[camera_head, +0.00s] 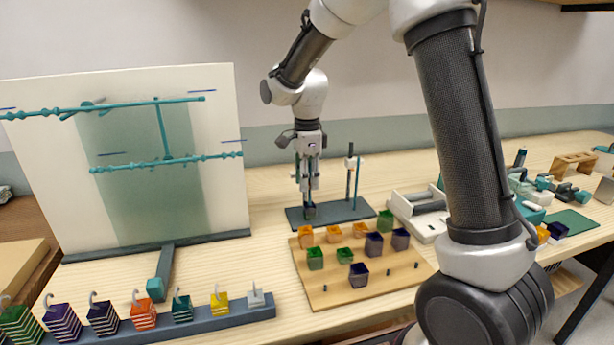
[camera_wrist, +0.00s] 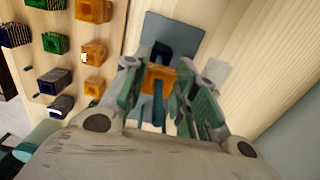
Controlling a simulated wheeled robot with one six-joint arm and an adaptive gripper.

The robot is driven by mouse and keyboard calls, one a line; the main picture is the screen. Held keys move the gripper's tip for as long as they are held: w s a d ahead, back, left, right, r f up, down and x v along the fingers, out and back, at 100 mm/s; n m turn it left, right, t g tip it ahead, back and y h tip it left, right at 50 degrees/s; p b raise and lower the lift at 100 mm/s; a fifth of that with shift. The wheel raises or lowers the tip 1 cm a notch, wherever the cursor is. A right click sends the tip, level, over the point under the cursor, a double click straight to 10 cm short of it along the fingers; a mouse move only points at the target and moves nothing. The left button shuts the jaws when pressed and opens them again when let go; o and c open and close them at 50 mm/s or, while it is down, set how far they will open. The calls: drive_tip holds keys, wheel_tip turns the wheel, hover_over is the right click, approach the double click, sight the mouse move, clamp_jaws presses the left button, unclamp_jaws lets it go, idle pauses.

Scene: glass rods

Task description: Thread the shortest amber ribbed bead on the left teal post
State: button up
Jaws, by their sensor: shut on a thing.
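My gripper (camera_head: 309,188) points down over the left part of a dark base plate (camera_head: 365,209). In the wrist view, my gripper (camera_wrist: 160,90) is shut on an amber bead (camera_wrist: 158,77). A teal post (camera_wrist: 158,108) shows right at the bead, on the camera side. I cannot tell for sure whether the bead is around the post or beside it. The right teal post (camera_head: 358,188) stands apart from my gripper. A dark piece (camera_head: 309,211) sits low on the plate beneath my fingers. The held bead cannot be made out in the head view.
A wooden board (camera_head: 322,292) in front holds several amber, green and purple beads. A dark pole (camera_head: 349,180) with a white clamp stands on the plate. A white rack (camera_head: 418,212) is to the right. A panel with teal rods (camera_head: 165,130) stands left.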

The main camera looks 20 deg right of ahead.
idle(0.3)
drive_tip(key=o, duration=1)
drive_tip(key=shift+r, duration=0.1)
